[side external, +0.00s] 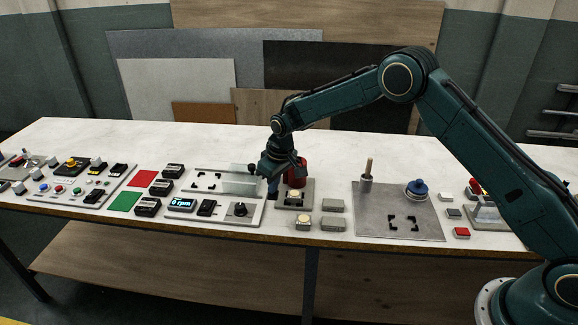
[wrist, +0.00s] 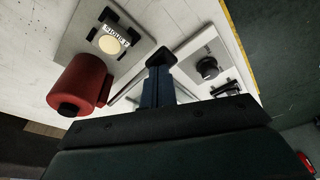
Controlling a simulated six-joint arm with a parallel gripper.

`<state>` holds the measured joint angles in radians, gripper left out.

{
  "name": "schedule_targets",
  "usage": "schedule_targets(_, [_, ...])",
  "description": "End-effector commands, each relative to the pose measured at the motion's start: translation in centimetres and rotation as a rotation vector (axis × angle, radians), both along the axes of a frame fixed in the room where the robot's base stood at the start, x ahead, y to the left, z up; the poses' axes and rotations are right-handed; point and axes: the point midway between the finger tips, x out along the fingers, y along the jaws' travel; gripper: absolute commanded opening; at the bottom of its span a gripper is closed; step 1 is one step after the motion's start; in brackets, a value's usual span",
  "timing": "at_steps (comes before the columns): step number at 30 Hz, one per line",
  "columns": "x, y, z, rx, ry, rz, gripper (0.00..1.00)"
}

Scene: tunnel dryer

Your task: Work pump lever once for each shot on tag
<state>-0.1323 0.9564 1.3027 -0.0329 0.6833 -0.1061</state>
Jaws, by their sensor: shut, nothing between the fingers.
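The red pump body (side external: 298,171) stands at the back of a small grey base plate (side external: 307,205). In the wrist view the red cylinder (wrist: 78,84) lies at the left, with a black end and a red part along its side. I cannot clearly make out a separate lever. A white tag (wrist: 117,36) with dark print lies on the plate beside a cream disc (wrist: 109,45); the print is upside down and its number is not legible. My gripper (side external: 271,194) is shut and empty, pointing down just left of the pump, apart from it in the wrist view (wrist: 159,62).
A panel with a black dial (side external: 240,210) and an rpm display (side external: 181,204) is left of my gripper. A clear cover (side external: 238,181) stands close behind. A grey plate (side external: 370,222) holds a blue-knobbed item (side external: 417,188).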

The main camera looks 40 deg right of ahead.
Motion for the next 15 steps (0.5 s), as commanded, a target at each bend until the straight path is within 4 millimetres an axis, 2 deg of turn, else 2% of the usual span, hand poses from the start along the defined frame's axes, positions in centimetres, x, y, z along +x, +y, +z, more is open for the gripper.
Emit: schedule_targets(15, [0.0, 0.0, 2.0, 0.0, 0.0, 0.0, 0.0])
